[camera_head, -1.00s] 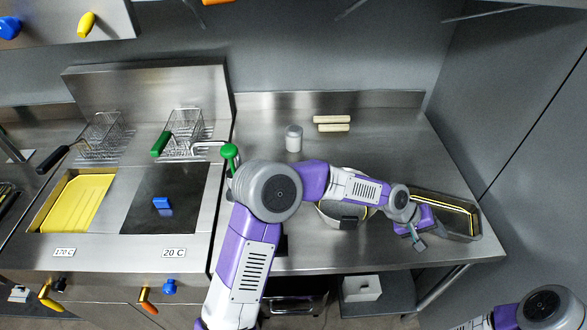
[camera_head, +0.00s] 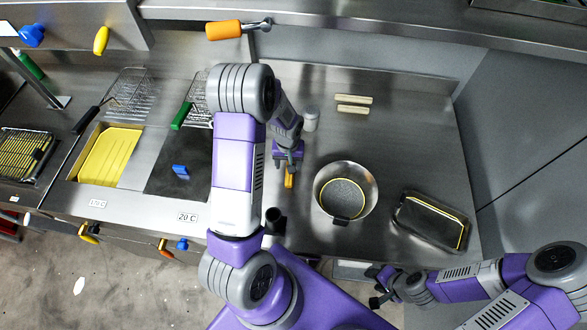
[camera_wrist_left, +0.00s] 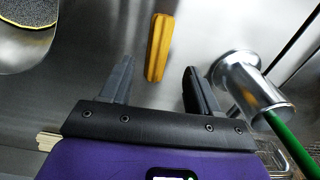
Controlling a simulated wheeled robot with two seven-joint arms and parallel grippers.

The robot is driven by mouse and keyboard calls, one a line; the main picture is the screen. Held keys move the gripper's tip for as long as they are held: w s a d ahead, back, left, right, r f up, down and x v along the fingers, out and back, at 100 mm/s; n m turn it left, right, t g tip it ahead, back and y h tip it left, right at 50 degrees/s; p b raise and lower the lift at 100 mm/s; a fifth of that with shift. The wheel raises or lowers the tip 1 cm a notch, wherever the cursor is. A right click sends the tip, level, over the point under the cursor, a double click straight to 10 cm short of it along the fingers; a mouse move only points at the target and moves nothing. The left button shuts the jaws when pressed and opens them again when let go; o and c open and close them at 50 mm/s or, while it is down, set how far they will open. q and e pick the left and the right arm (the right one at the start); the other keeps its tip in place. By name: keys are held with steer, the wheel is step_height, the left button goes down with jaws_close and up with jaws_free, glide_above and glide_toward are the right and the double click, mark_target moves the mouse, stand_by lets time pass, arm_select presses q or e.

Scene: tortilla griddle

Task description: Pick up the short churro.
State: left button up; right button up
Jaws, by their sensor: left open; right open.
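A short golden-brown churro (camera_head: 289,180) lies on the steel counter, left of the metal bowl. It also shows in the left wrist view (camera_wrist_left: 158,47), long side pointing away from the gripper. My left gripper (camera_head: 287,166) is open and empty over the counter, with the churro just beyond it. In the left wrist view, the churro lies ahead of and between the open fingers (camera_wrist_left: 158,70), and no finger is seen touching it. My right gripper (camera_head: 375,288) is open at the counter's front edge, away from the churro.
A metal bowl (camera_head: 372,190) holding a yellow-rimmed sieve and a dark tray (camera_head: 456,240) stand to the right. Two pale sticks (camera_head: 353,104) and a grey canister (camera_head: 311,118) are at the back. A metal cylinder with a green rod (camera_wrist_left: 236,72) is close right in the wrist view.

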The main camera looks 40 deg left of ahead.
arm_select(q)
steer(key=f, duration=0.6)
steer(key=shift+w+f+p, duration=0.2)
steer(key=shift+w+p, duration=0.15)
steer(key=shift+w, duration=0.05)
steer(key=c, duration=1.1)
steer(key=shift+r, duration=0.1)
